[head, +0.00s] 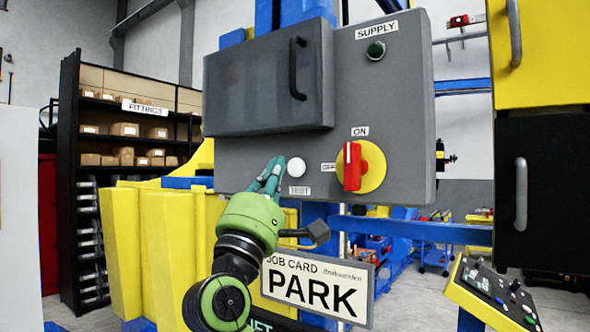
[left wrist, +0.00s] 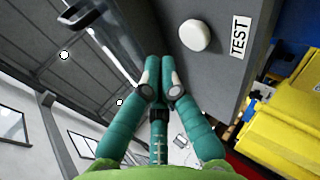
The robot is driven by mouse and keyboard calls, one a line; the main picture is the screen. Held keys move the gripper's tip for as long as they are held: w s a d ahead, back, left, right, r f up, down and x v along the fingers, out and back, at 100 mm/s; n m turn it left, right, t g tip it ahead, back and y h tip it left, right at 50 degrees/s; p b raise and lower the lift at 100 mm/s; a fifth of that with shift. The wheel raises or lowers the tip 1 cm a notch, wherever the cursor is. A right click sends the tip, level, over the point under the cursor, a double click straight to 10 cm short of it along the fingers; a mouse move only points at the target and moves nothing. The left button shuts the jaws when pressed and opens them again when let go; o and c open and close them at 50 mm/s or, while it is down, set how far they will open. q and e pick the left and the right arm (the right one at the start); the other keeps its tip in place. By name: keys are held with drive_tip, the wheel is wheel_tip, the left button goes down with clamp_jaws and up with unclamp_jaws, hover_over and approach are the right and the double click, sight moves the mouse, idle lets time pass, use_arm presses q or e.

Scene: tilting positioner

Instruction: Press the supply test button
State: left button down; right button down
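The round white test button (head: 296,167) sits low on the grey control panel (head: 232,168), just above a TEST label (head: 299,190). In the left wrist view the button (left wrist: 195,35) lies ahead and to the right of the fingertips, beside its label (left wrist: 240,35). My left gripper (head: 274,168) has teal fingers and is just left of the button in the head view. Its fingertips are close together with nothing seen between them, and they look apart from the button. A green SUPPLY lamp (head: 376,50) is at the panel's top right. My right gripper is not in view.
A red rotary switch (head: 352,167) on a yellow disc, labelled ON, is right of the button. A box with a black handle (head: 298,68) juts out above. A PARK job card (head: 318,288) hangs below. A sloped console (head: 494,295) stands at lower right.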

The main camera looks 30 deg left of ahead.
use_arm(q)
drive_tip(key=shift+w, duration=0.95)
drive_tip(key=shift+w, duration=0.1)
idle(0.7)
drive_tip(key=shift+w, duration=0.3)
drive_tip(key=shift+w+d, duration=0.1)
drive_tip(key=shift+w, duration=0.35)
idle(0.7)
drive_tip(key=shift+s, duration=0.85)
drive_tip(key=s, duration=0.5)
drive_tip(key=shift+a+p, duration=0.25)
drive_tip(key=shift+p, duration=0.05)
